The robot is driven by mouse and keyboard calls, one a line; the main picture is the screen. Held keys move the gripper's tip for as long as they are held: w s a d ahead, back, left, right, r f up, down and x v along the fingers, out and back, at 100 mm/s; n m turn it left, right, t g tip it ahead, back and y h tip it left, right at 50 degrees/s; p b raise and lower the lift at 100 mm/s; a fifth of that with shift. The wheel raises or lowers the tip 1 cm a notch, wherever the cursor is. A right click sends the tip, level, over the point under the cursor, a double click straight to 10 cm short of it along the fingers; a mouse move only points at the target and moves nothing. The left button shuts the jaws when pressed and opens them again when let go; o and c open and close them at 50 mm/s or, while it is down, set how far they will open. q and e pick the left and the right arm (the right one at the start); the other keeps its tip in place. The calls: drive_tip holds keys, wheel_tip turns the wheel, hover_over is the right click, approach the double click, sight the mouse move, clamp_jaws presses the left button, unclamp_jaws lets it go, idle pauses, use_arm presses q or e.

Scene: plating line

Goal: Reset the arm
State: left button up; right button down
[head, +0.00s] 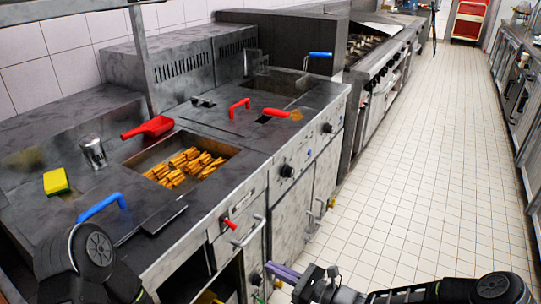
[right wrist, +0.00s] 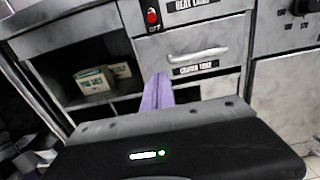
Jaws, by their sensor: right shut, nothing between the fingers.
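My right gripper (head: 276,270) comes in at the bottom centre of the head view, in front of the lower cabinet of the counter. Its purple fingers are together with nothing between them. In the right wrist view the closed fingers (right wrist: 158,92) point towards the cabinet front, below a drawer handle (right wrist: 198,55). I cannot tell how far they are from the cabinet. Part of my left arm (head: 88,252) shows at the lower left of the head view, but its gripper is out of view.
The counter holds a bin of fries (head: 186,166), a red scoop (head: 148,128), a metal cup (head: 93,153), a yellow sponge (head: 56,181) and a blue handle (head: 101,206). Small boxes (right wrist: 95,80) sit in an open shelf. The tiled floor (head: 420,190) on the right is clear.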

drive_tip(key=s+f+n+g+h, duration=0.5)
drive_tip(key=s+f+n+g, duration=0.4)
drive_tip(key=s+f, duration=0.75)
drive_tip(key=s+d+r+n+h+p, duration=0.1)
drive_tip(key=s+d+n+h+p, duration=0.1)
drive_tip(key=s+n, duration=0.4)
drive_tip(key=s+d+r+n+h+p, duration=0.1)
drive_tip(key=s+d+n+h+p, duration=0.1)
drive_tip(key=s+n, duration=0.4)
drive_tip(key=shift+s+d+r+n+h, duration=0.25)
drive_tip(key=shift+d+n+h, duration=0.5)
drive_tip(key=shift+h, duration=0.25)
drive_tip(key=shift+a, duration=0.1)
